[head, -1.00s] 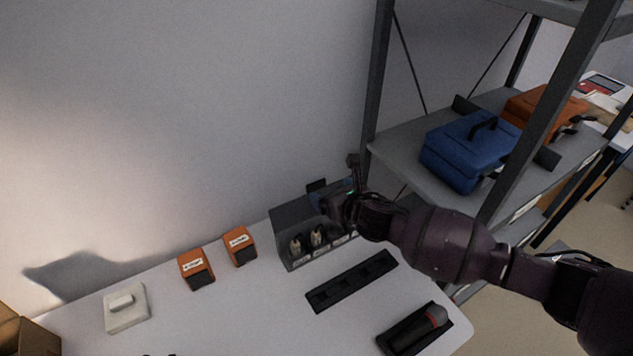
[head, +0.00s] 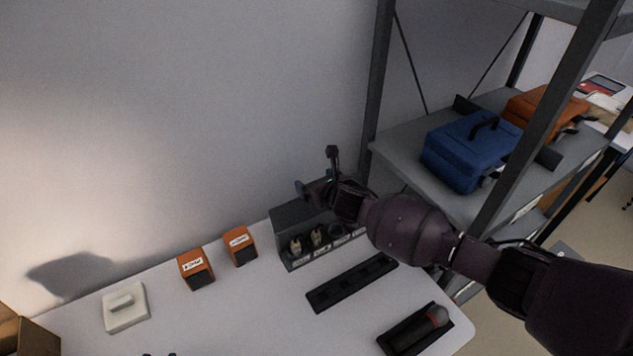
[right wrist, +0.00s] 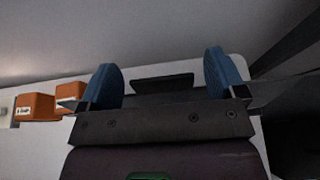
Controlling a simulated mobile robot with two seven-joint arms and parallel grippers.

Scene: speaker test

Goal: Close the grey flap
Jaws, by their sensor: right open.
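A grey box (head: 289,224) with an open front and several connectors inside stands against the wall on the white table. The grey flap seems to be its top panel, which also shows in the right wrist view (right wrist: 276,91); my arm covers part of it, and I cannot tell its exact angle. My right gripper (head: 314,183) is open and empty above the box's back part. In the right wrist view its two blue fingertips (right wrist: 160,80) stand apart, with a dark plate (right wrist: 162,83) visible between them. I cannot tell whether they touch the flap.
Two orange boxes (head: 196,268) and a white block (head: 125,306) stand left of the grey box. A long black strip (head: 352,281) and a microphone (head: 432,318) in a black tray lie in front. A metal shelf (head: 400,145) with a blue case (head: 468,150) rises at right.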

